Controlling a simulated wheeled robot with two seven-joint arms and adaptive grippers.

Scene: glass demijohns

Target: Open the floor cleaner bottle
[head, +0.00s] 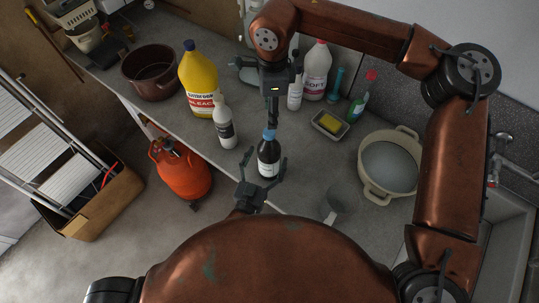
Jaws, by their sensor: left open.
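A dark bottle (269,160) with a white label and a blue cap (269,135) stands upright near the counter's front edge. Its label is too small to read, so I cannot confirm that it is the floor cleaner. My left gripper (262,165) is open at the near side of this bottle, one finger to each side of it; I cannot tell whether they touch. My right gripper (272,118) points down from above, with its fingers seen edge-on close to the blue cap. I cannot tell whether they are shut or touch the cap.
On the counter (305,160), a yellow bleach bottle (199,85) and a white bottle (226,125) stand left. An orange gas cylinder (182,172) stands on the floor.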

